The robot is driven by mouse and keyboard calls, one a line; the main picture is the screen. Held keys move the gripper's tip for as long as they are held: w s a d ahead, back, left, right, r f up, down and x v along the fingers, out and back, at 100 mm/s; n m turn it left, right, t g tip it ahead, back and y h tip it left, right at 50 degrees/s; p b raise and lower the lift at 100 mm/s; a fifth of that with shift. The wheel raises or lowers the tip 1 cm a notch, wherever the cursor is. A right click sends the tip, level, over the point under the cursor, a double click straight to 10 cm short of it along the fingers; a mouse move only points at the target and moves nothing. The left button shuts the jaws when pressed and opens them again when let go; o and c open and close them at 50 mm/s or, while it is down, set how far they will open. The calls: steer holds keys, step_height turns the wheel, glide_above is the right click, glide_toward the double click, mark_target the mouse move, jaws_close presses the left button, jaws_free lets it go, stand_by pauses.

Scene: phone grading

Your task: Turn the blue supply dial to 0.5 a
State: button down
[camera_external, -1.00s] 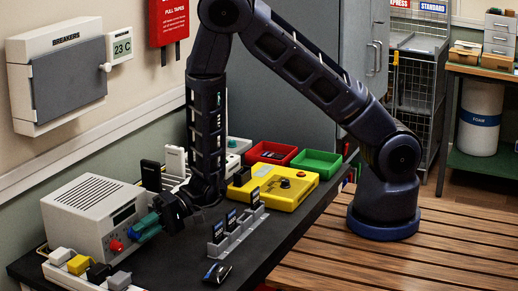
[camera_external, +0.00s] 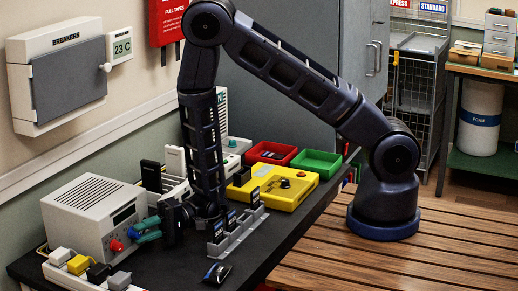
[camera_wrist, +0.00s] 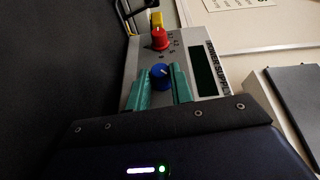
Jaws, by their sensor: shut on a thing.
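The grey power supply (camera_external: 92,212) stands at the left end of the dark bench, its front panel facing right. In the wrist view, the blue dial (camera_wrist: 160,77) sits between the two teal fingers of my gripper (camera_wrist: 161,88), which is shut on it. A small pale mark shows on the dial's face; the scale value it points to is not readable. In the external view, the fingers of my gripper (camera_external: 139,229) reach the supply's front and hide the blue dial. The red dial (camera_wrist: 159,38) is beside the blue one, and the dark display (camera_wrist: 203,70) is to their right.
A power strip with several plugs (camera_external: 88,270) lies in front of the supply. A grey rack with several dark phones (camera_external: 236,235) stands right of my gripper. A yellow box (camera_external: 273,186), red tray (camera_external: 271,153) and green tray (camera_external: 316,162) are farther back.

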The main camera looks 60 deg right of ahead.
steer(key=c, duration=1.2)
jaws_free()
steer(key=shift+c, duration=0.2)
steer(key=shift+d, duration=0.1)
steer(key=shift+s+d, duration=0.2)
steer(key=shift+d, duration=0.35)
steer(key=shift+s+d+r, duration=0.15)
steer(key=shift+d+r, duration=0.05)
steer(key=shift+d, duration=0.2)
steer(key=shift+s+d+r, duration=0.15)
steer(key=shift+d, duration=0.25)
step_height(320, 180, up, 6)
steer(key=shift+r, duration=0.15)
